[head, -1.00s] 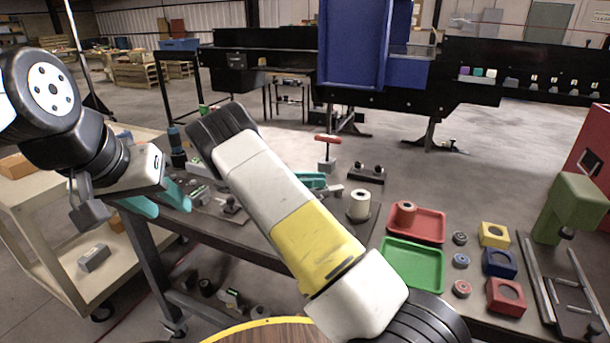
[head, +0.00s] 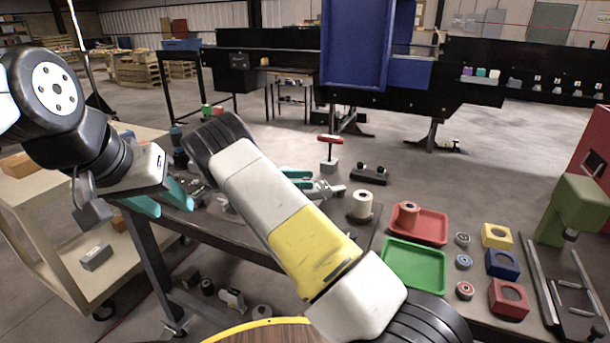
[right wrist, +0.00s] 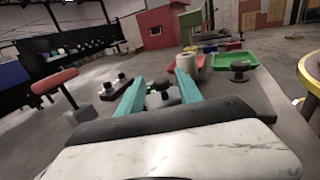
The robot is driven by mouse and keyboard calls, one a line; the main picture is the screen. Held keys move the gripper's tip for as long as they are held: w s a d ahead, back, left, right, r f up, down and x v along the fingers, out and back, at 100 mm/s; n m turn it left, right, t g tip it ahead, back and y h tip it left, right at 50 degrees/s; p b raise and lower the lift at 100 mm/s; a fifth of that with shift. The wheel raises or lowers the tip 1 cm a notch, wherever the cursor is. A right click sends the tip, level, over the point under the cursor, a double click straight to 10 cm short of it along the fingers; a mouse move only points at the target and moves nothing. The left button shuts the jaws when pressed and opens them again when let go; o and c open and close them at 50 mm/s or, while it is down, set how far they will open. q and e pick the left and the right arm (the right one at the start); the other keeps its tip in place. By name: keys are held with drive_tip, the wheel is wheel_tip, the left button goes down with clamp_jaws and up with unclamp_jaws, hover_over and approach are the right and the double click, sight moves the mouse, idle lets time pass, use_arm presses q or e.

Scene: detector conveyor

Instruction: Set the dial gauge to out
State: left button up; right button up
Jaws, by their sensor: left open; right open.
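My right gripper (right wrist: 160,86) is open, with its teal fingers on either side of a small grey fitting with a black knob (right wrist: 160,84). I cannot tell whether the fingers touch it. In the head view the right gripper's teal fingers (head: 308,185) show beyond my forearm, beside a grey part (head: 334,190) on the bench. A dial gauge is not clearly recognisable; small devices on the bench are partly hidden by my right arm. My left gripper (head: 165,199) is open and empty over the left end of the bench.
A red T-handle (head: 330,141), a black two-knob block (head: 370,174) and a pale spool (head: 362,205) stand close to the right gripper. Red (head: 436,226) and green (head: 414,275) trays, coloured blocks and a green press (head: 575,205) lie to the right.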

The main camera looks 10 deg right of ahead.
sight(317, 192)
drive_tip(key=shift+w+a, duration=0.2)
drive_tip(key=shift+a, duration=0.75)
drive_tip(key=shift+w+a, duration=0.15)
drive_tip(key=shift+a, duration=0.75)
drive_tip(key=shift+d, duration=0.1)
drive_tip(key=s+d+r+m+y, duration=0.1)
drive_tip(key=d+y, duration=0.1)
drive_tip(key=s+d+r+m+y, duration=0.1)
drive_tip(key=d, duration=0.1)
drive_tip(key=s+d+r+y, duration=0.1)
drive_tip(key=d+r+y, duration=0.1)
drive_tip(key=d, duration=0.1)
drive_tip(key=shift+s+d+r+m+g+y, duration=0.1)
drive_tip(key=shift+s+m+g+y, duration=0.2)
drive_tip(key=shift+m+g, duration=0.1)
drive_tip(key=s+r+m+t+y, duration=0.3)
drive_tip(key=s+m+y, duration=0.1)
drive_tip(key=s, duration=0.4)
drive_tip(key=s+a+r+m+t+y, duration=0.1)
drive_tip(key=s+r+m+t+y, duration=0.3)
drive_tip(key=s, duration=0.5)
drive_tip(key=s+a+r+m+t+y, duration=0.1)
drive_tip(key=s+r+m+t+y, duration=0.2)
drive_tip(key=s+y, duration=0.3)
drive_tip(key=s+r+m, duration=0.1)
drive_tip(key=s, duration=0.2)
drive_tip(key=shift+d+r, duration=0.1)
drive_tip(key=shift+d, duration=0.05)
